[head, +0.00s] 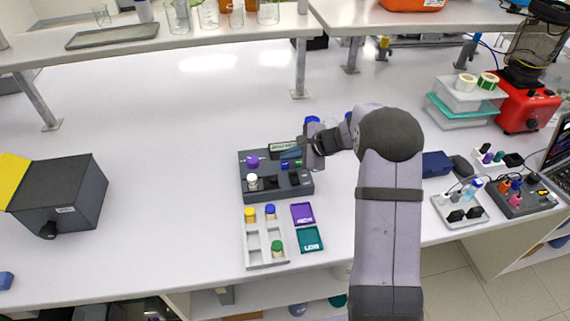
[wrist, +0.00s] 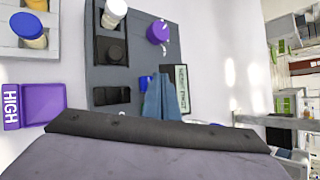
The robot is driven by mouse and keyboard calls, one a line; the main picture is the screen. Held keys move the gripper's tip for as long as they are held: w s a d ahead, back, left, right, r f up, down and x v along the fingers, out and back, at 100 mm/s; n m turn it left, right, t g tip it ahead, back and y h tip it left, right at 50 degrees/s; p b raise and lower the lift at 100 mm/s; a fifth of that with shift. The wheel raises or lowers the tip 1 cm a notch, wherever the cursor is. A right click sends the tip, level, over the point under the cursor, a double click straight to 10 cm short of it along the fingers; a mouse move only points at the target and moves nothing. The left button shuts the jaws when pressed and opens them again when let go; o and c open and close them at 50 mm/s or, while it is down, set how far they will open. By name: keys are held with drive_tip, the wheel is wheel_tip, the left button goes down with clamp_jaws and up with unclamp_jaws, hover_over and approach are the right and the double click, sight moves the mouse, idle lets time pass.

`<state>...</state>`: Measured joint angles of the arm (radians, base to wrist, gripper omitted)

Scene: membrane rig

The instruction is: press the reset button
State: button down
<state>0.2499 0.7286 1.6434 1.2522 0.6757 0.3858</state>
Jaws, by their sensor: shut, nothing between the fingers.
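The dark grey membrane rig (head: 308,188) stands in the middle of the bench. It bears a purple-capped piece (head: 252,161), a white-capped vial (head: 252,180), dark slots and a small display (head: 284,148). Small blue (head: 284,166) and green (head: 298,164) parts show on its right half; no reset label is readable. My gripper (head: 289,155) reaches over the rig's back right from the right. In the wrist view its blue-grey fingers (wrist: 161,97) are shut and empty, beside the display (wrist: 182,88). A blue part (wrist: 145,82) shows just beside them. Whether the fingertips touch anything cannot be told.
A pale tray (head: 250,258) with several capped vials, a purple HIGH card (head: 302,214) and a teal LOW card (head: 310,239) lie in front of the rig. A dark box with yellow (head: 60,190) stands left. Boxes and a red machine (head: 527,108) stand right.

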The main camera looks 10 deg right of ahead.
sight(288, 166)
drive_tip(key=shift+f+b, duration=0.9)
drive_tip(key=shift+b, duration=0.15)
idle(1.4)
drive_tip(key=shift+r+p, duration=0.55)
drive_tip(key=shift+r, duration=0.35)
drive_tip(key=shift+r+p, duration=1.85)
drive_tip(key=shift+r, duration=0.7)
